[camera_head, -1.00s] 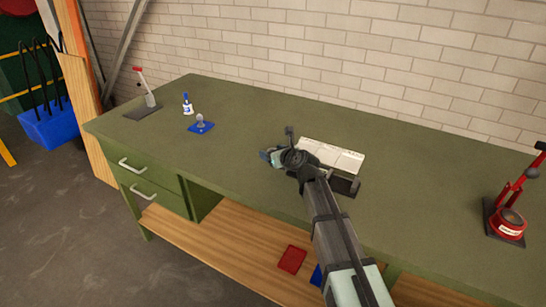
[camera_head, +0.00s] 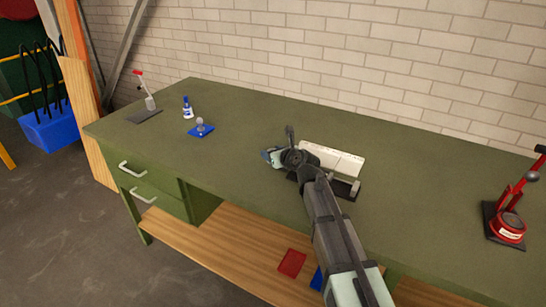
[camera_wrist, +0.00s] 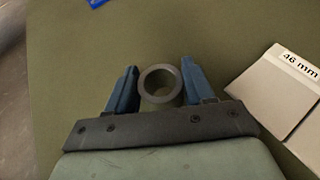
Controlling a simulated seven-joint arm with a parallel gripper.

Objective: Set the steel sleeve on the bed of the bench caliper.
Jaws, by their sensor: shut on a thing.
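The steel sleeve (camera_wrist: 160,101) is a grey ring seen end-on in the wrist view, with its bore facing the camera. My gripper (camera_wrist: 159,76) has its two blue fingers on either side of it and is shut on it. In the head view my gripper (camera_head: 270,156) is over the middle of the bench, and the sleeve cannot be made out there. A dark, low device with a pale upright part, likely the bench caliper (camera_head: 346,189), shows just right of my wrist. My arm hides much of it.
A white compartment tray (camera_head: 335,159) is behind my gripper; its "46 mm" label shows in the wrist view (camera_wrist: 297,65). A blue pad (camera_head: 201,131), a small bottle (camera_head: 187,108) and a lever tool (camera_head: 148,104) are at left. A red press (camera_head: 508,229) is at right. The left-middle benchtop is clear.

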